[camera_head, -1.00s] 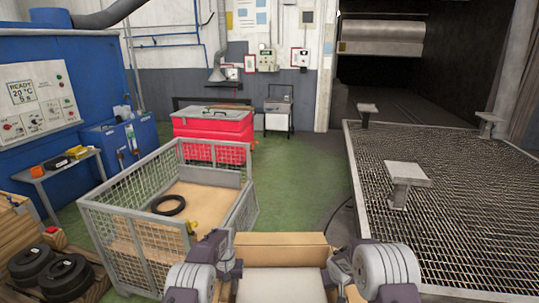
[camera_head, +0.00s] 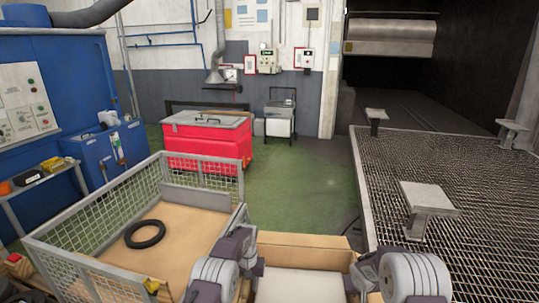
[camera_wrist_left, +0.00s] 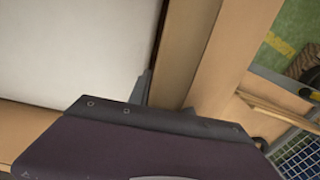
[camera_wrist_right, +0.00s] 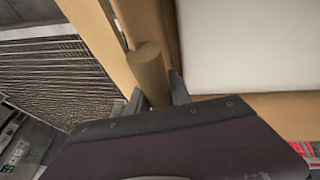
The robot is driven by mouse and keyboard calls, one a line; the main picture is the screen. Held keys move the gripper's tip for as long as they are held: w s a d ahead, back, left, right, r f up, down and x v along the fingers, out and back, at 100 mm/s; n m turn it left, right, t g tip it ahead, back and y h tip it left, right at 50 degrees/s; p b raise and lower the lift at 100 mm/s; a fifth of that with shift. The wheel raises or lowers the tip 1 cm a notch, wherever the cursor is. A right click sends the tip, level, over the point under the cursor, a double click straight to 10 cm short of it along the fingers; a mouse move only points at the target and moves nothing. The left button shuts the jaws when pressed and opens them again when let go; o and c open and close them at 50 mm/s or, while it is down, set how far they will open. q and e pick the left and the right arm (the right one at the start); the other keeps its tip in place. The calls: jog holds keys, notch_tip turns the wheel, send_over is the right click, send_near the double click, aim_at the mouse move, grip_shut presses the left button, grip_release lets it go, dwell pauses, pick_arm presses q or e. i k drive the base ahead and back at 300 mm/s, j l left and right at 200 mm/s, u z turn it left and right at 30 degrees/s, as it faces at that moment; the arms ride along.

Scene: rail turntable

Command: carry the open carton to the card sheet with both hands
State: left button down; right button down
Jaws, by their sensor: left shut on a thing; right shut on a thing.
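The open carton (camera_head: 300,248) is at the bottom middle of the head view, with a white surface (camera_head: 302,284) showing inside it. My left gripper (camera_head: 252,268) is at its left side and is shut on it. The carton's wall also shows in the left wrist view (camera_wrist_left: 190,50). My right gripper (camera_head: 355,275) is at its right side, shut on it. In the right wrist view a round brown peg-like part (camera_wrist_right: 150,72) stands between the fingers, against the carton's wall (camera_wrist_right: 100,40).
A mesh-sided crate (camera_head: 205,165) with a black ring (camera_head: 145,234) inside stands left of the carton. A grated platform (camera_head: 480,200) with several small pedestals (camera_head: 428,197) lies to the right. A red bin (camera_head: 208,143) stands ahead. Green floor (camera_head: 300,190) between them is clear.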

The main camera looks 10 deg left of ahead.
aim_at(186, 245)
jog(key=i+j+u, duration=0.1)
jog(key=i, duration=1.35)
jog(key=i+l+u, duration=0.25)
jog(key=i, duration=0.3)
jog(key=i+l+u, duration=0.2)
jog(key=i, duration=0.3)
jog(key=i+u, duration=0.15)
jog(key=u, duration=0.25)
jog(key=i+u, duration=0.15)
jog(key=u, duration=0.25)
jog(key=i+l+u, duration=0.1)
jog(key=u, duration=0.3)
jog(key=i+l+u, duration=0.15)
jog(key=u, duration=0.25)
jog(key=i+l+u, duration=0.1)
jog(key=u, duration=0.2)
jog(key=i+l+u, duration=0.3)
jog(key=j, duration=0.1)
